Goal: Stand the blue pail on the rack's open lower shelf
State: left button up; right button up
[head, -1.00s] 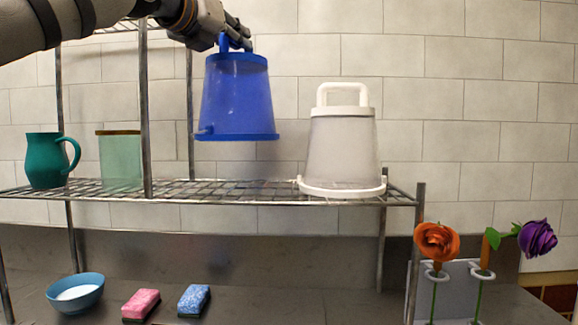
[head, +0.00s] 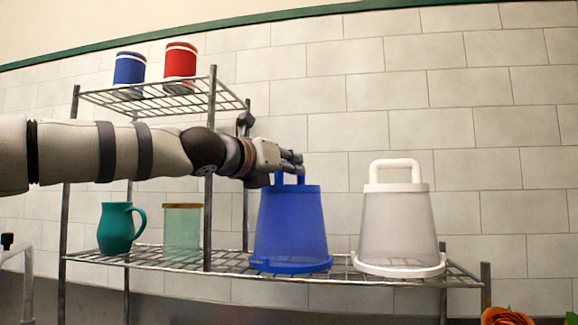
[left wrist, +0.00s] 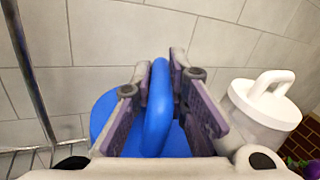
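The blue pail (head: 290,228) appears to stand upright on the rack's lower wire shelf (head: 232,262), between the green glass jar and the white pail. Its raised handle shows in the left wrist view (left wrist: 158,110). My left gripper (head: 292,163) is at the top of the pail. Its two fingers (left wrist: 160,75) are apart, one on each side of the handle, with gaps visible, so it looks open around the handle. My right gripper is not in view.
A white pail (head: 398,222) stands close on the right. A teal pitcher (head: 117,228) and a green glass jar (head: 182,232) stand left on the shelf. Blue (head: 130,68) and red (head: 180,60) canisters sit on the upper shelf. A rack post (head: 209,170) stands near my arm.

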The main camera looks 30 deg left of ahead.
pick_arm(q)
jog(key=o, duration=0.3)
jog(key=shift+o, duration=0.2)
jog(key=s+a, duration=0.1)
jog(key=s, duration=1.1)
jog(key=shift+a, duration=0.35)
jog(key=shift+w, duration=0.1)
